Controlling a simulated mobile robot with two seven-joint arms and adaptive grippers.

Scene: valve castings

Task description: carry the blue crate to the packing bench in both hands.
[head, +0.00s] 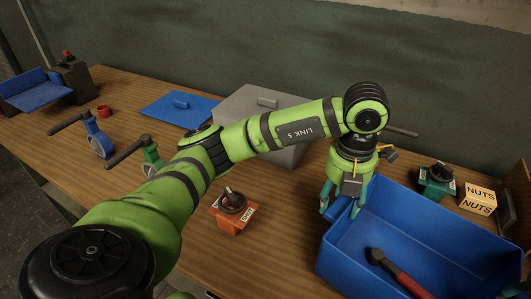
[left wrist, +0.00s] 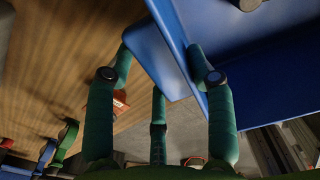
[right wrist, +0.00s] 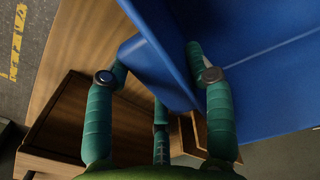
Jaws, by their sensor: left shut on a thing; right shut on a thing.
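The blue crate (head: 415,218) is at the right of the head view, open at the top. A hammer with a red handle (head: 408,279) lies in it. My left gripper (head: 343,203) is shut on the lip at the crate's left end; the crate wall also fills the upper right of the left wrist view (left wrist: 245,85). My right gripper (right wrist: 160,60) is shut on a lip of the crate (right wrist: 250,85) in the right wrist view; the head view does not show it. I cannot tell whether the crate touches the table, or which surface is the packing bench.

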